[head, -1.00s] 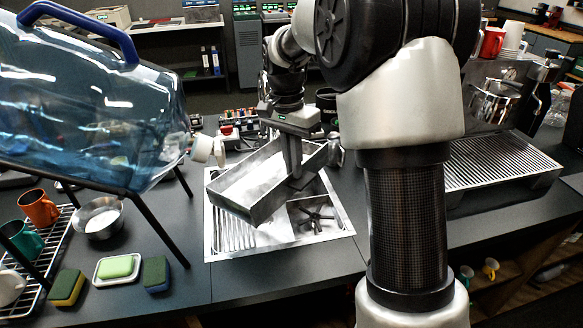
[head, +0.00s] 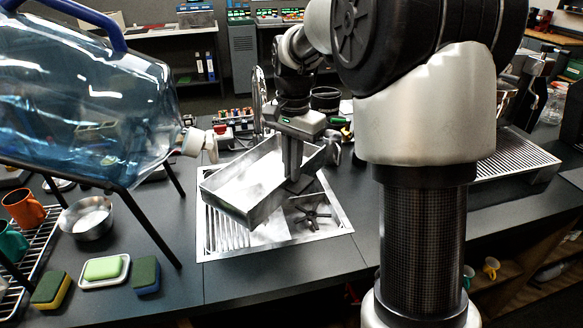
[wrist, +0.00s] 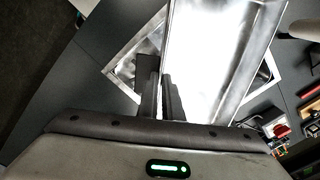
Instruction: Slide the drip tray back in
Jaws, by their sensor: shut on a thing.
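The drip tray (head: 226,199) is a deep rectangular metal tray with a bright inside. My gripper (head: 293,178) is shut on its right-hand wall and holds it tilted above the sink (head: 335,234). In the wrist view the tray (wrist: 215,60) fills the upper middle, and my gripper's fingers (wrist: 160,98) are close together at its left wall. The slatted metal part of the coffee machine (head: 515,158) stands on the counter at the right, partly hidden by my arm. The opening for the tray cannot be made out.
A large blue water bottle (head: 85,105) on a black stand fills the left. Sponges (head: 146,274), a metal bowl (head: 88,217) and an orange mug (head: 24,207) sit at the front left. A tap (head: 258,98) rises behind the sink. Dark counter right of the sink is clear.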

